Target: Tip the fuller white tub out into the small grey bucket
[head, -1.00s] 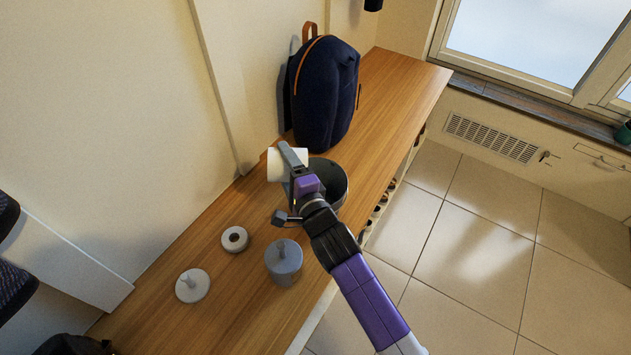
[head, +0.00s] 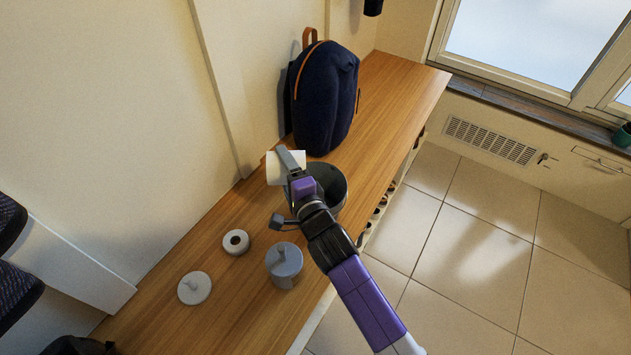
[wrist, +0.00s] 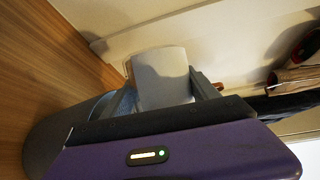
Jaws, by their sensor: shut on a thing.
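My gripper (head: 291,163) is shut on a white tub (head: 275,168), which lies tipped over on its side in the jaws. The tub also shows between the fingers in the wrist view (wrist: 160,78). The grey bucket (head: 336,188) stands on the bench just right of the tub, partly hidden behind my gripper and wrist. Its curved wall shows at the lower left of the wrist view (wrist: 45,135). The inside of the tub, and whether anything is falling from it, cannot be seen.
A short white round piece with a dark hole (head: 236,242), a white knobbed lid (head: 194,288) and a grey knobbed canister (head: 285,267) stand nearer on the wooden bench (head: 395,110). A navy backpack (head: 325,95) stands behind the bucket. The wall runs close along the left.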

